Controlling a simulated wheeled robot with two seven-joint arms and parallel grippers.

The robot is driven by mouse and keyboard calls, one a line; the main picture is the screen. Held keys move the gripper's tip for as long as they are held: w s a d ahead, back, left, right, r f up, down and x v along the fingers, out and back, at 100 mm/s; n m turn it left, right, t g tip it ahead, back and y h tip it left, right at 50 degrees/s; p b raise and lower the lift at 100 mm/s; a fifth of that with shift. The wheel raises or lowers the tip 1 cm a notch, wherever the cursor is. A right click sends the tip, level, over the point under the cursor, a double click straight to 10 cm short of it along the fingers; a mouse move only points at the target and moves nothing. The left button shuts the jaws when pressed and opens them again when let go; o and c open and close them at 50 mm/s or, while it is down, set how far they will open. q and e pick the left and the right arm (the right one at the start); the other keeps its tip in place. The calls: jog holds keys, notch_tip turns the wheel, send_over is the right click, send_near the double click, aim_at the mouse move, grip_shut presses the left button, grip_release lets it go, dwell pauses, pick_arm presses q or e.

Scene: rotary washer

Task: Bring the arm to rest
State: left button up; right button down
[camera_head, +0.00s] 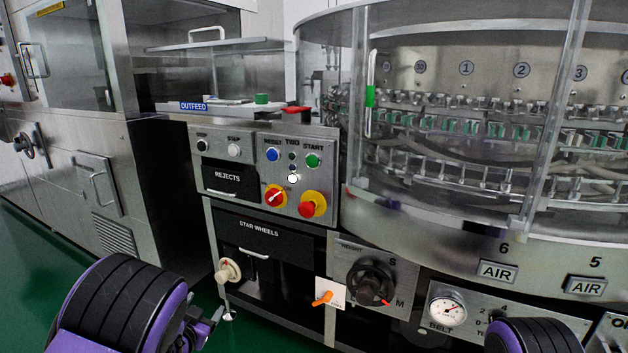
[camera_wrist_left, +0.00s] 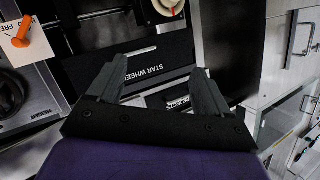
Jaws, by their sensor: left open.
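My left arm comes in at the lower left of the head view. Its gripper (camera_head: 207,326) is partly hidden behind the purple and black arm link, in front of the machine's lower front. In the left wrist view the left gripper (camera_wrist_left: 154,78) is open, its two dark fingers apart with nothing between them. The black STAR WHEELS drawer (camera_wrist_left: 130,66) shows beyond the fingers, apart from them. A purple and black part of my right arm (camera_head: 530,336) shows at the lower right of the head view; its gripper is out of view.
The rotary washer (camera_head: 480,225) fills the right side. A control panel (camera_head: 293,178) with buttons and the REJECTS drawer (camera_head: 229,181) are in the middle. A cream knob (camera_head: 228,271), a black dial (camera_head: 369,281) and an orange lever (camera_head: 322,299) stick out low. Green floor (camera_head: 35,275) is clear at left.

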pick_arm(q)
jog(key=s+a+f+n+g+y, duration=0.2)
jog(key=s+f+n+g, duration=0.3)
jog(key=s+f, duration=0.65)
jog(key=s+d+f+n+g+y, duration=0.1)
jog(key=s+f+n+g, duration=0.3)
jog(key=s, duration=1.1)
jog(key=s+d+f+n+g, duration=0.1)
jog(key=s+f+n+g, duration=0.35)
jog(key=s, duration=1.05)
notch_tip(320, 180, up, 28)
jog(key=m+t+p, duration=0.1)
jog(key=m+p, duration=0.1)
jog(key=p, duration=2.8)
jog(key=shift+s+t, duration=0.25)
jog(key=shift+t, duration=0.1)
